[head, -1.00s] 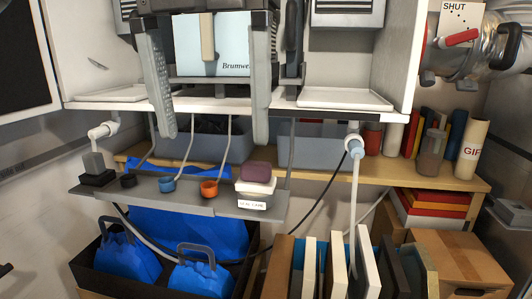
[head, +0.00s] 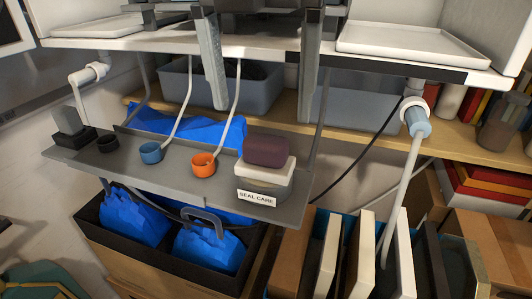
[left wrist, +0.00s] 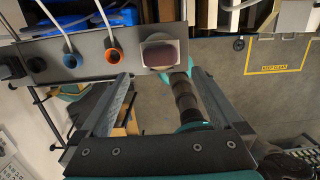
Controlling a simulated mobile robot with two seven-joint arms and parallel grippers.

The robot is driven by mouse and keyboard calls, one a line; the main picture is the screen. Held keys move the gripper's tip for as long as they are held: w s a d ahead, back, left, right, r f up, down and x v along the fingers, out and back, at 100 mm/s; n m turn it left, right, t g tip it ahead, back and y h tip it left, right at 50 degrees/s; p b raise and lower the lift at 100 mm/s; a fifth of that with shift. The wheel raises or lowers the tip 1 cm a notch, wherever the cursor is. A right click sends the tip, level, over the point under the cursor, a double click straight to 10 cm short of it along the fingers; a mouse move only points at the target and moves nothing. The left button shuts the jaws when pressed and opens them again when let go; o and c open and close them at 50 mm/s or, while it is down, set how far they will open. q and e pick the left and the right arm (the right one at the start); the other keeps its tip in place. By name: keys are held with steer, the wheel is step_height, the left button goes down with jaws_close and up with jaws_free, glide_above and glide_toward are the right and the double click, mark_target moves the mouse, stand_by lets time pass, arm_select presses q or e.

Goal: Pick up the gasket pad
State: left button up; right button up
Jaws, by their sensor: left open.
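The gasket pad appears to be the maroon rounded block (head: 270,150) on top of a white piece over a grey tub labelled "SEAL CARE" (head: 257,198), at the right end of a grey shelf (head: 170,185). It also shows in the left wrist view (left wrist: 159,57), seen from above on its pale support. My left gripper (head: 260,110) is open and empty. Its two fingers hang above and behind the pad in the head view. In the left wrist view the gripper (left wrist: 157,76) has the pad just beyond its fingertips, between them. My right gripper is not in view.
On the shelf stand an orange cup (head: 203,165), a blue cup (head: 150,153) and a black cup, with hoses running down. Blue bags (head: 210,245) sit in a black crate below. Upright boards stand at lower right.

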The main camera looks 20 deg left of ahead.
arm_select(q)
steer(key=shift+w+f, duration=0.25)
steer(key=shift+f, duration=1.45)
steer(key=shift+w+f+p, duration=0.2)
steer(key=shift+f, duration=0.55)
steer(key=shift+w+f+p, duration=0.15)
steer(key=shift+f, duration=0.65)
steer(key=shift+w+f+p, duration=0.2)
steer(key=shift+f, duration=0.55)
steer(key=c, duration=1.2)
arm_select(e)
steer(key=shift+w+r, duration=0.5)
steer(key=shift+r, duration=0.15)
arm_select(q)
steer(key=shift+r, duration=0.15)
step_height(320, 180, up, 12)
step_height(320, 180, up, 8)
steer(key=p, duration=0.2)
glide_above(265, 138)
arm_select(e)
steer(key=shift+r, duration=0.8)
